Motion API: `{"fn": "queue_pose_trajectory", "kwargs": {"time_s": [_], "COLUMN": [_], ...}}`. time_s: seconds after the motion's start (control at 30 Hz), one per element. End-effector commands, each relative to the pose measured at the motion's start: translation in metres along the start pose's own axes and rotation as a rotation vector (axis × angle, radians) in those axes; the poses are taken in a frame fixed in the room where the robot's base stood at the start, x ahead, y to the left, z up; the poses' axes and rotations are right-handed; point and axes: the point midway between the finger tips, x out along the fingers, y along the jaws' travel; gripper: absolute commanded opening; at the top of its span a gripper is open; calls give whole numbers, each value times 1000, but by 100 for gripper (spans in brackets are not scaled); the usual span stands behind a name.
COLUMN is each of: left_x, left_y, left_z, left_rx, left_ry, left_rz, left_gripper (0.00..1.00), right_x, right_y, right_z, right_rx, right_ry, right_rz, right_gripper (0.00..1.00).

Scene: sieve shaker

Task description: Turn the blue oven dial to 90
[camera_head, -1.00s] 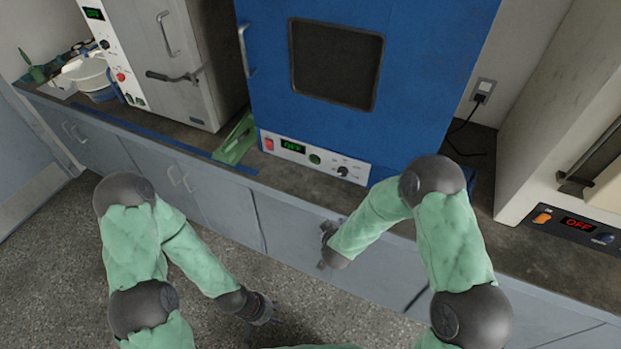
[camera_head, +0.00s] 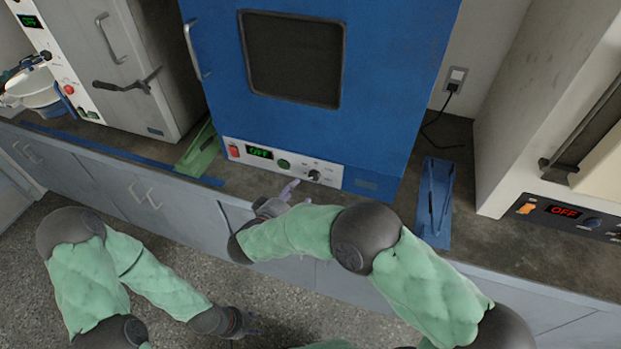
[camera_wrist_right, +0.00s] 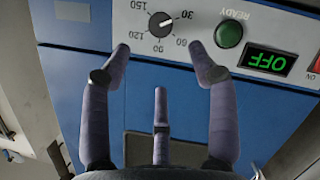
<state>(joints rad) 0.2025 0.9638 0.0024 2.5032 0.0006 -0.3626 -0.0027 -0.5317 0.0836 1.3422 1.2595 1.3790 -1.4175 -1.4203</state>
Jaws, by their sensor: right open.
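The blue oven (camera_head: 310,120) stands on the counter with a white control strip along its bottom. Its dark dial (camera_head: 314,176) is at the right part of the strip. In the right wrist view the dial (camera_wrist_right: 161,25) appears upside down, ringed by numbers from 30 to 150, its white mark pointing toward 30. My right gripper (camera_head: 288,192) is just in front of the strip, below and left of the dial. In the wrist view its fingers (camera_wrist_right: 163,60) are spread and empty, short of the dial. My left gripper (camera_head: 243,324) hangs low over the floor; its fingers are unclear.
The oven's display (camera_head: 260,153) reads OFF, beside a green READY button (camera_head: 283,163) and a red switch (camera_head: 234,151). A green stand (camera_head: 200,150) and a blue stand (camera_head: 434,200) flank the oven. A grey oven (camera_head: 130,60) is left, another appliance (camera_head: 540,120) right.

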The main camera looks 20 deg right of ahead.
Motion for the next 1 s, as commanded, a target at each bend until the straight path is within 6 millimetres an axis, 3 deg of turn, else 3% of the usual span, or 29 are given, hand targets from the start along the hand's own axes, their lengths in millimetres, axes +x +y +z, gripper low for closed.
{"fn": "queue_pose_trajectory", "kwargs": {"time_s": [0.5, 0.7, 1.0], "left_x": [32, 37, 38], "left_y": [-12, -13, -13], "left_z": [-1, -1, -1], "left_rx": [0, 0, 0], "left_ry": [0, 0, 0], "left_rz": [0, 0, 0], "left_gripper": [40, 40, 40], "right_x": [84, 100, 103], "right_y": [-2, -1, -1], "right_z": [3, 2, 0], "right_rx": [2, 1, 0], "right_ry": [-2, -1, 1], "right_rz": [0, -2, -3], "right_gripper": [60, 60, 60]}}
